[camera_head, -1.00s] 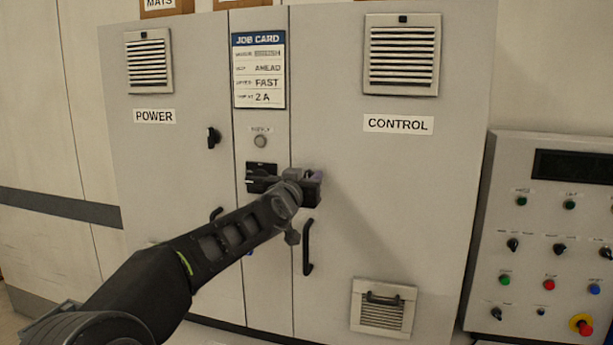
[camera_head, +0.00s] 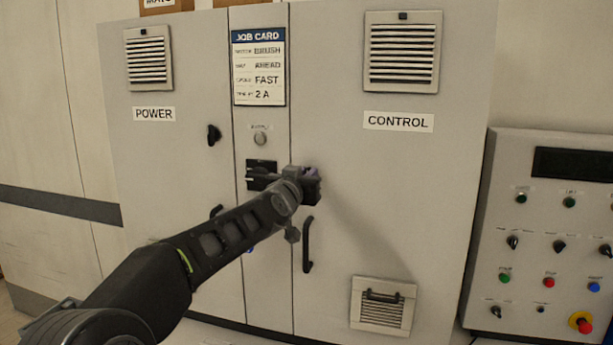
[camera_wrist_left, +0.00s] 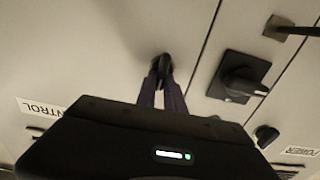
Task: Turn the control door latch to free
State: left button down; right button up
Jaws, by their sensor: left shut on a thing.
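The control door (camera_head: 400,190) is the grey cabinet door on the right, labelled CONTROL, and it looks closed. Its latch is hidden behind my left gripper (camera_head: 312,184) in the head view. In the left wrist view the latch (camera_wrist_left: 161,62) is a small dark knob between the tips of my left gripper (camera_wrist_left: 161,80), which is shut on it. The latch's exact angle is hard to tell. My right gripper is not in view.
A black rotary switch (camera_head: 262,172) sits on the narrow middle panel, close beside my left wrist. A black door handle (camera_head: 308,245) hangs just below the gripper. The power door latch (camera_head: 213,136) is to the left. A control desk (camera_head: 545,230) stands at the right.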

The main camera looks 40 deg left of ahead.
pick_arm(q)
jog(key=shift+n, duration=0.4)
jog(key=shift+s+a+f+n+b, duration=0.2)
jog(key=shift+n+b, duration=0.5)
jog(key=shift+n, duration=2.15)
jog(key=shift+w+a+f+n+b, duration=0.1)
jog(key=shift+a+f+n+b, duration=0.4)
jog(key=shift+n, duration=2.3)
jog(key=shift+s+d+f+n+b, duration=0.15)
jog(key=shift+n+b, duration=0.75)
jog(key=shift+n, duration=1.95)
jog(key=shift+a+r, duration=0.1)
jog(key=c, duration=1.4)
grip_release()
jog(key=shift+c, duration=0.2)
